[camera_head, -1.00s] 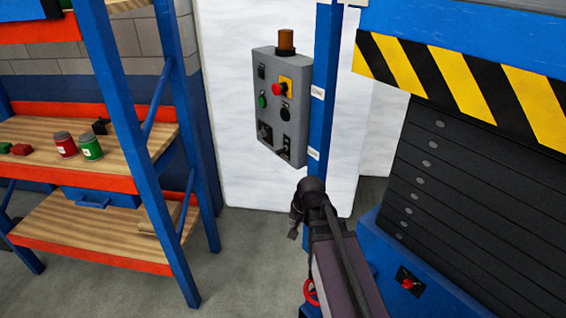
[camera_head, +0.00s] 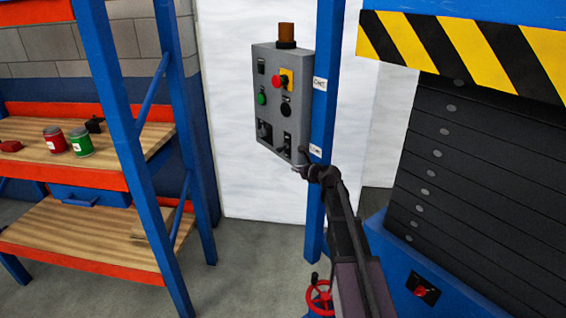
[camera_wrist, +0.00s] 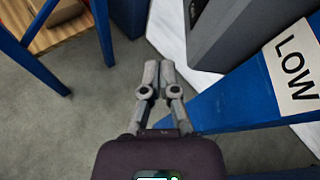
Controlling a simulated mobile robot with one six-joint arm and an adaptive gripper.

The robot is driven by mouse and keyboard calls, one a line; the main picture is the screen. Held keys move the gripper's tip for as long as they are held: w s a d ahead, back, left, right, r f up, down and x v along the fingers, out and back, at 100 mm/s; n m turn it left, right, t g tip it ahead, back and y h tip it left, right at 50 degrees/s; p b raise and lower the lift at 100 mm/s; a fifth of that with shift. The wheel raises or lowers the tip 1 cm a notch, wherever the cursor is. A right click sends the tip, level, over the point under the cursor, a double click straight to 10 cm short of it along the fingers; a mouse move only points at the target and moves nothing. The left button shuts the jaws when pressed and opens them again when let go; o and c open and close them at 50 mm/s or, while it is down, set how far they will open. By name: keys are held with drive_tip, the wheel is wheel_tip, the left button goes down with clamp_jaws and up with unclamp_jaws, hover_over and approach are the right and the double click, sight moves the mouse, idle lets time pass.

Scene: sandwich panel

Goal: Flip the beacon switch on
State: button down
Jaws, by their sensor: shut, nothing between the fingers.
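A grey control panel (camera_head: 274,122) is fixed to a blue post, with an amber beacon (camera_head: 287,34) on its top. The panel face carries a small black switch (camera_head: 262,67), a red mushroom button (camera_head: 278,81) on yellow, a green button (camera_head: 262,99), a black round knob (camera_head: 286,108) and two lower black switches (camera_head: 264,130) (camera_head: 286,144). Labels are too small to tell which is the beacon switch. My gripper (camera_head: 299,168) is shut and empty by the panel's lower right corner; contact cannot be told. In the wrist view my fingertips (camera_wrist: 159,70) are below the panel's grey side (camera_wrist: 232,30).
The blue post (camera_head: 325,115) stands close right of the panel; its LOW label (camera_wrist: 295,66) shows in the wrist view. A blue shelf rack (camera_head: 120,110) with red and green cans stands at left. A dark shutter (camera_head: 470,180) with a striped edge is at right.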

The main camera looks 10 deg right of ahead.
sight(282, 149)
drive_tip(key=shift+w+d+r+m, duration=0.1)
drive_tip(key=shift+w+d+m, duration=0.3)
drive_tip(key=shift+m, duration=0.2)
drive_tip(key=shift+a, duration=0.1)
drive_tip(key=shift+w+a+r+p, duration=0.1)
drive_tip(key=shift+w+a, duration=0.65)
drive_tip(key=shift+w, duration=0.65)
drive_tip(key=shift+w+a+r+p, duration=0.15)
drive_tip(key=shift+w+a, duration=0.55)
drive_tip(key=shift+w, duration=0.65)
drive_tip(key=shift+w+a+r+p, duration=0.1)
drive_tip(key=shift+w+a, duration=0.65)
drive_tip(key=shift+w, duration=0.65)
